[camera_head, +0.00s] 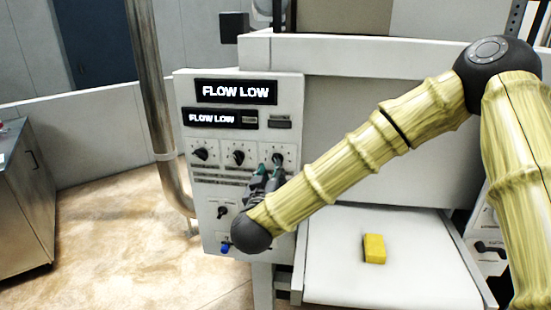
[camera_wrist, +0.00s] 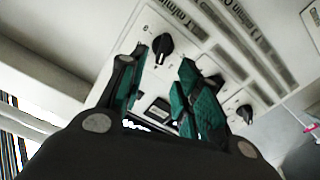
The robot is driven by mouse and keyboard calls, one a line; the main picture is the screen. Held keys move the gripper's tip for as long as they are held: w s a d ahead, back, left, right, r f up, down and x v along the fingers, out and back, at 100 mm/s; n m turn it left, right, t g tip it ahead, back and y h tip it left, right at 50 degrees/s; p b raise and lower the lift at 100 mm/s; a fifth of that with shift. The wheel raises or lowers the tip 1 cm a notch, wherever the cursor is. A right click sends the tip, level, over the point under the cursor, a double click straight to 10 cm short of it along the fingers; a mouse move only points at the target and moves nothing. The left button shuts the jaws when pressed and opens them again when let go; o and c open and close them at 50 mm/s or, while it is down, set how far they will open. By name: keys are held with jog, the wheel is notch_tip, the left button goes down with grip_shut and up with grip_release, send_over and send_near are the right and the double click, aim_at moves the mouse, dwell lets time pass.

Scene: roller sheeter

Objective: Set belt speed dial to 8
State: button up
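The control panel (camera_head: 188,108) has a row of three black dials, with one more dial (camera_head: 222,212) below. My gripper (camera_head: 268,172) is at the right dial (camera_head: 277,157) of the row and partly covers it. In the wrist view, my gripper's two green-padded fingers (camera_wrist: 163,62) are apart, and a black dial (camera_wrist: 163,48) shows between their tips. I cannot tell whether the fingers touch it. Printing near this dial seems to read "m/min", partly cut off. Its exact setting is too small to read. The middle dial (camera_head: 238,157) and left dial (camera_head: 200,154) are clear of my gripper.
Two displays, upper (camera_head: 236,91) and lower (camera_head: 212,118), read "FLOW LOW". A blue button (camera_head: 225,247) is low on the panel. A yellow block (camera_head: 374,249) lies on the white belt (camera_head: 335,285). A metal pipe (camera_head: 155,100) stands left of the panel.

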jog(key=w+d+p, duration=0.1)
jog(key=w+p, duration=0.1)
jog(key=w, duration=0.4)
jog(key=shift+w+f, duration=0.25)
jog(key=shift+f, duration=0.05)
jog(key=shift+s+r, duration=0.1)
jog(key=shift+s, duration=0.05)
jog(key=shift+c, duration=0.6)
grip_shut()
